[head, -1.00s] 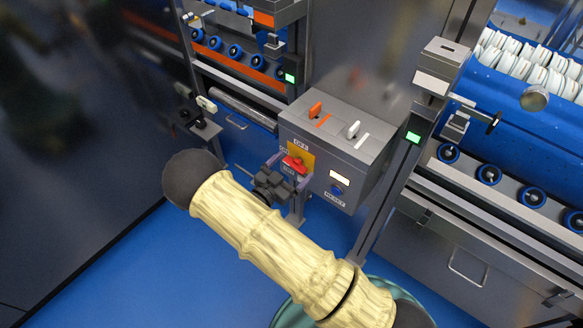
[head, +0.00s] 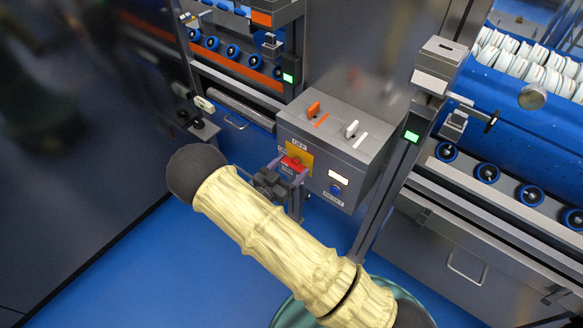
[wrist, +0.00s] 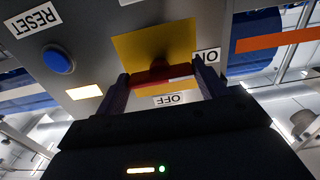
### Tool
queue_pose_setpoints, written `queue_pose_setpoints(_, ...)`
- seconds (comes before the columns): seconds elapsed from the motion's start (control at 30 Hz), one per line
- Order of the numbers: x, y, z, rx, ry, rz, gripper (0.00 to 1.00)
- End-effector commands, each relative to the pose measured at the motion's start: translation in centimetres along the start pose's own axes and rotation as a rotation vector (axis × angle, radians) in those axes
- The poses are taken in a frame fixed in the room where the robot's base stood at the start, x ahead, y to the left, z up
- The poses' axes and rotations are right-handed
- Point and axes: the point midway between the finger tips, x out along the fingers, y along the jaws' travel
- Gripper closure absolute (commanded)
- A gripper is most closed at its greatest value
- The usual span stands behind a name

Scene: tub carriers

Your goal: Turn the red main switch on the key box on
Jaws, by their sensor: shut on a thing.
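The red main switch (head: 293,163) sits on a yellow plate (head: 303,152) on the front of the grey key box (head: 345,150). My gripper (head: 288,168) reaches it from the front and partly hides it. In the wrist view the switch's red handle (wrist: 165,75) lies crosswise between my two fingertips (wrist: 165,82), which are shut on it. The ON label (wrist: 207,56) is beside the right fingertip there, and the OFF label (wrist: 176,99) is just below the handle. Which mark the handle points to is unclear.
A blue RESET button (wrist: 59,60) and a lit panel (wrist: 85,92) are beside the plate. An orange lever (head: 314,108) and a white lever (head: 351,129) are on the box's top. Roller conveyors (head: 487,174) stand on both sides. Blue floor is open in front.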

Motion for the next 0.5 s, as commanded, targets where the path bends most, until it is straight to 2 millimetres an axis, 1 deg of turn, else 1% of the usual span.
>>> queue_pose_setpoints(0.13,0.14,0.05,-0.08,-0.003,0.004,0.001,0.51)
queue_pose_setpoints(0.17,0.15,0.05,-0.08,-0.003,0.004,0.001,0.27)
queue_pose_setpoints(0.2,0.17,0.07,-0.08,-0.002,0.004,0.002,0.19)
queue_pose_setpoints(0.27,0.21,0.11,-0.07,-0.002,0.003,0.003,0.07)
queue_pose_setpoints(0.5,0.4,0.28,-0.05,-0.001,0.003,0.008,0.07)
